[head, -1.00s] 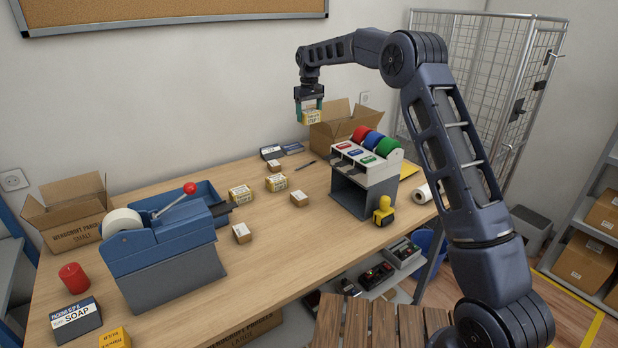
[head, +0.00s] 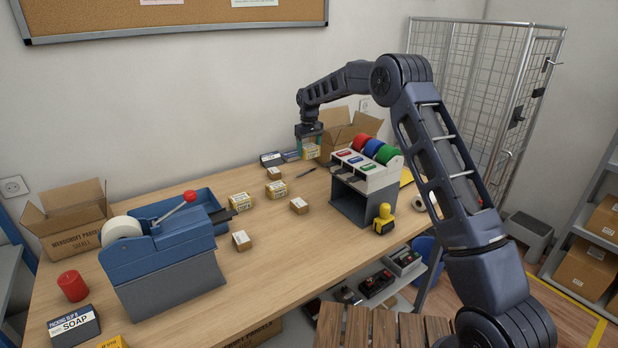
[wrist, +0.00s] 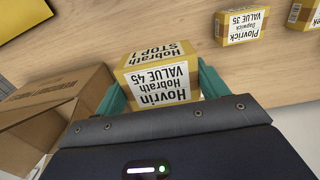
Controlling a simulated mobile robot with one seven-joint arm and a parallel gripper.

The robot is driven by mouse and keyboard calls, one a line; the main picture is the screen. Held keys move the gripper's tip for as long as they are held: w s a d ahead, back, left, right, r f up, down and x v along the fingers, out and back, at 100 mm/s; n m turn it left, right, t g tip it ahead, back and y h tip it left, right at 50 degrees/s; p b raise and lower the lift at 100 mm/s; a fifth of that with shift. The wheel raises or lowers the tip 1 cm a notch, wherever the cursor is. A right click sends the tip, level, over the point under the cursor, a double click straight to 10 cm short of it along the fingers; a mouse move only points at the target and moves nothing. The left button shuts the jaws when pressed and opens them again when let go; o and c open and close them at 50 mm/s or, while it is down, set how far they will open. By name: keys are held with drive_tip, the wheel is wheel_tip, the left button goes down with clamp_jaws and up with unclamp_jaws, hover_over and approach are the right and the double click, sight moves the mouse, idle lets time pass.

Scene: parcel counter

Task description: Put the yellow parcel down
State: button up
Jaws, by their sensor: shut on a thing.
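My gripper (head: 311,149) is shut on the yellow parcel (head: 311,152), near the back edge of the table (head: 200,275). The parcel also shows in the wrist view (wrist: 160,75), between the two green fingers, with a label reading "Hovrin Hobrath VALUE 45" and "STOP 1". It hangs low over the tabletop in the head view; I cannot tell whether its underside touches the wood. An open cardboard box (head: 345,128) stands just behind and right of it, and its side shows at the left in the wrist view (wrist: 50,110).
The label dispenser (head: 365,188) with red, blue and green rolls stands right of the gripper. Several small parcels (head: 277,189) lie to the left and front. Bare wood is clear along the front middle.

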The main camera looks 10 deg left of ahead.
sight(309, 183)
wheel_tip(309, 183, down, 13)
drive_tip(key=shift+f, duration=0.1)
idle(0.5)
drive_tip(key=o, duration=1)
drive_tip(key=shift+f, duration=0.1)
drive_tip(key=shift+o, duration=0.2)
wheel_tip(309, 183, up, 12)
drive_tip(key=shift+r, duration=0.2)
